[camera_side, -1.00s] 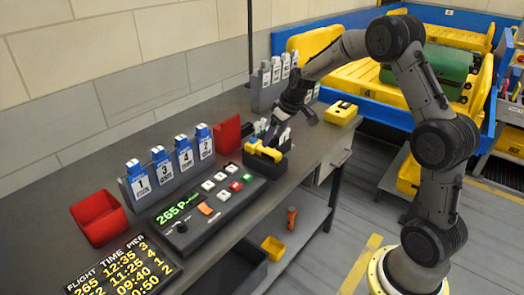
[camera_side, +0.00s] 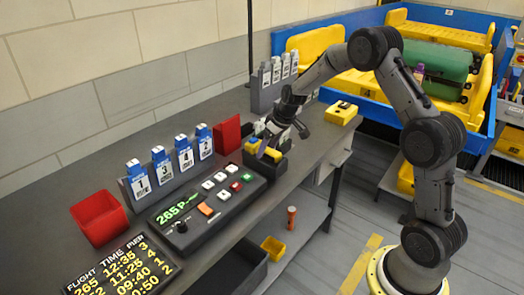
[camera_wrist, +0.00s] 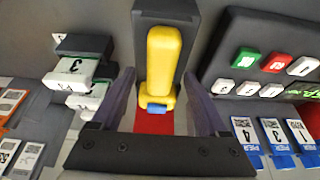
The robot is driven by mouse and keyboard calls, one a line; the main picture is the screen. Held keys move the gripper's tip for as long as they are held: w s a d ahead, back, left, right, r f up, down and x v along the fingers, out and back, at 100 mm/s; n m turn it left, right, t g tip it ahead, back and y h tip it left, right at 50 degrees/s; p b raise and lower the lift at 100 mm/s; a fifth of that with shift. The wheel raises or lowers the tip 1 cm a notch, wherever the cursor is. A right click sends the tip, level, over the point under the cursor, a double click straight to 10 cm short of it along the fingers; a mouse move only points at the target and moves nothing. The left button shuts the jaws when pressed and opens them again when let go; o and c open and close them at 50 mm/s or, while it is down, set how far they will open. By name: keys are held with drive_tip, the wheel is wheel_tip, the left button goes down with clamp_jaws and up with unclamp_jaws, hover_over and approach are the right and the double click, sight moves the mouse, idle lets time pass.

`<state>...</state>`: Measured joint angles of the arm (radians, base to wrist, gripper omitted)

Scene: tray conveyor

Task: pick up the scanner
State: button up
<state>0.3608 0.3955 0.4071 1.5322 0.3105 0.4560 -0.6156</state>
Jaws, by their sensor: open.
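The scanner (camera_wrist: 163,62) is yellow with a blue end and lies in a dark holder (camera_wrist: 184,20). In the side view the scanner (camera_side: 252,146) shows in part, with a finger of my gripper across its middle. My gripper (camera_side: 268,150) is open and low over the holder. In the wrist view the fingers of my gripper (camera_wrist: 163,105) stand apart on either side of the scanner's blue-ended part. I cannot tell whether either finger touches it.
A control panel (camera_side: 188,226) with buttons and a green display lies in front of the holder. A red upright bin (camera_side: 227,134), a rack of blue-topped tags (camera_side: 162,171) and a red tray (camera_side: 99,217) stand nearby. A yellow box (camera_side: 341,113) sits at the right bench edge.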

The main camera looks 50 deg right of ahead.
drive_tip(key=shift+f, duration=0.15)
clamp_jaws()
idle(0.5)
